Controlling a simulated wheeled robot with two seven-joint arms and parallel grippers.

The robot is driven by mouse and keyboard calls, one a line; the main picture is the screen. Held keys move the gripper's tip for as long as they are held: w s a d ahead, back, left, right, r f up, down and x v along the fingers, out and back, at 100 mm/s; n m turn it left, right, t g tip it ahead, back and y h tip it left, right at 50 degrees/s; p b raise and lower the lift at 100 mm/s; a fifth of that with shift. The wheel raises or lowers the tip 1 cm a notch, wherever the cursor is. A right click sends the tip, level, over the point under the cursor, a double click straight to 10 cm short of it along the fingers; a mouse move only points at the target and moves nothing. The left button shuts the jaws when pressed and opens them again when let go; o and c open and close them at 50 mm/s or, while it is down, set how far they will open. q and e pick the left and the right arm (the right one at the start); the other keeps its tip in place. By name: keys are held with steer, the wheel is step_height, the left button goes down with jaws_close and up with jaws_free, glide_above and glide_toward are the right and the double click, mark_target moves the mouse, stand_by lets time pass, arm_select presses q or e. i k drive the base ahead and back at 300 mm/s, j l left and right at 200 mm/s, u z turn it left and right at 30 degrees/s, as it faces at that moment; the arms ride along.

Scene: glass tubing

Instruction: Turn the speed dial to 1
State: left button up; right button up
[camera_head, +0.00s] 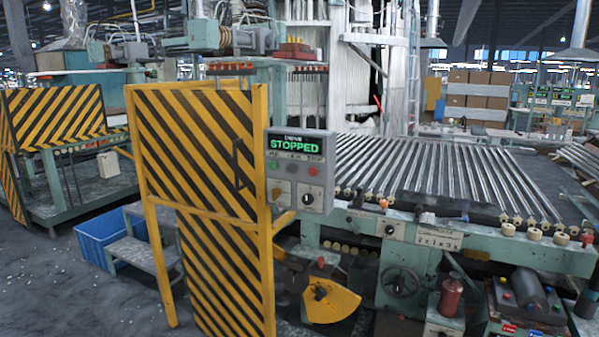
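A grey control box (300,180) stands at the right edge of a yellow-and-black striped guard panel. Its display (294,144) reads "STOPPED" in green. Below are several buttons, including a red one (313,171), and a black knob (308,199) on a white plate at the lower right. Another dial (389,229) sits on a pale plate on the green machine frame, beside a label (438,240) that seems to read "2x 1x 3x". I cannot tell which is the speed dial, nor where either points. Neither gripper shows.
The striped guard (196,150) stands left of the control box. A roller bed (430,175) of glass tubes runs to the right. A handwheel (400,281) and a red container (451,297) are below it. A blue crate (96,241) lies on the floor at left, with open floor in front.

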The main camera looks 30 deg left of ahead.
mark_target(308, 198)
steer(key=i+j, duration=0.1)
steer(key=j, duration=0.3)
steer(key=i+j, duration=0.1)
steer(key=j, duration=0.3)
steer(key=i+j, duration=0.1)
steer(key=j, duration=0.3)
steer(key=i+j, duration=0.1)
steer(key=j, duration=0.3)
